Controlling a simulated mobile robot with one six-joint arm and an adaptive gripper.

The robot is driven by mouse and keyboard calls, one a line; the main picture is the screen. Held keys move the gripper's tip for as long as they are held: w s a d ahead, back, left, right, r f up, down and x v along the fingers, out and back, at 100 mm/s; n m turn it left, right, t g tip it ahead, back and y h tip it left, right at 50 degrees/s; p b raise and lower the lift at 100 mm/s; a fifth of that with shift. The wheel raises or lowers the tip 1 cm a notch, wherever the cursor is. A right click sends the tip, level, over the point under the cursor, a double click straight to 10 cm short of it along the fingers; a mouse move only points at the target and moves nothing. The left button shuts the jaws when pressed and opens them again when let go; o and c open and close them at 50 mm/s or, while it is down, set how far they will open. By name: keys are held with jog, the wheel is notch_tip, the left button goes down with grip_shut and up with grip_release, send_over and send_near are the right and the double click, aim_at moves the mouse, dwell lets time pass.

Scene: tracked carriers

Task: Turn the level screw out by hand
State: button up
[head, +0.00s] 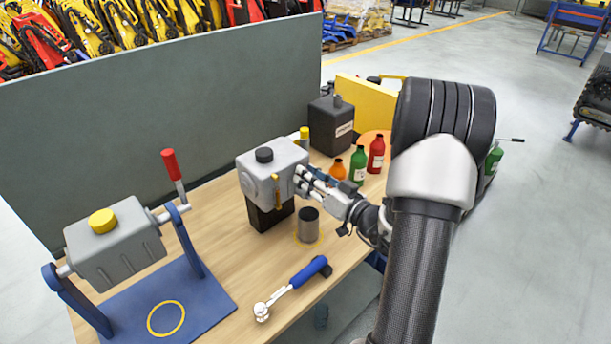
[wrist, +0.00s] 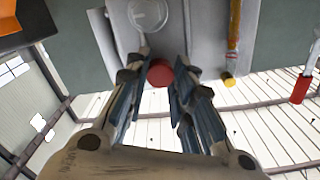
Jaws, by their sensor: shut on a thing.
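A grey gear housing (head: 262,163) with a black cap on top stands on a black block on the bench. In the wrist view its grey face (wrist: 190,25) fills the top, with a round clear window and a yellow-ended rod. A red round screw head (wrist: 161,72), which looks like the level screw, sits low on that face between my fingertips. My gripper (head: 303,180) is at the housing's right side, its fingers closed about the red head. In the head view the fingers hide the screw. I cannot tell how far it is turned out.
A dark cup (head: 308,226) stands in a yellow ring just below my gripper. A blue-handled ratchet (head: 292,288) lies in front. Orange, green and red bottles (head: 376,155) and a black canister (head: 331,127) stand behind. A crank-mounted grey tank (head: 115,248) is at left.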

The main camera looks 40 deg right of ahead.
jog(key=n, duration=0.4)
jog(key=shift+n, duration=0.3)
jog(key=o, duration=0.9)
